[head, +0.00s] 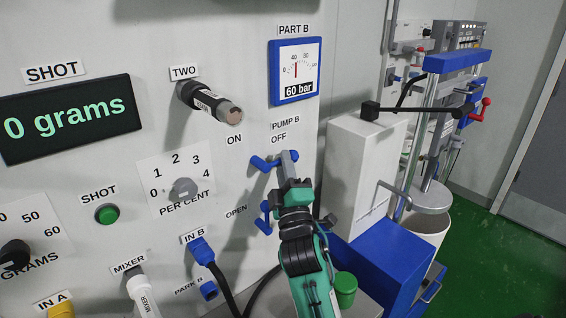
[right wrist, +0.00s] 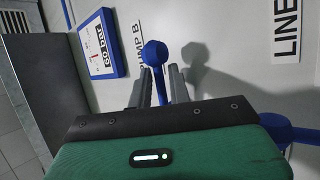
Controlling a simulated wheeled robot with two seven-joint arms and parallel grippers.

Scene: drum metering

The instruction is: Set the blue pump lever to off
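The blue pump lever (head: 263,164) is on the white panel below the PUMP B label (head: 286,125), with the ON label (head: 234,140) to its upper left and the OFF label (head: 279,139) above it. My right gripper (head: 289,158) is at the lever's right part and hides some of it. In the right wrist view, the lever's round blue knob (right wrist: 155,53) shows at the fingertips, and its stem runs between the two fingers of the gripper (right wrist: 161,80). The fingers stand apart, with a gap visible beside the stem. My left gripper is in neither view.
A second blue lever (head: 265,218) is below, near the OPEN label. The blue-framed PART B gauge (head: 296,71) reads 60 bar. A white cabinet (head: 362,165) and blue box (head: 390,262) stand to the right.

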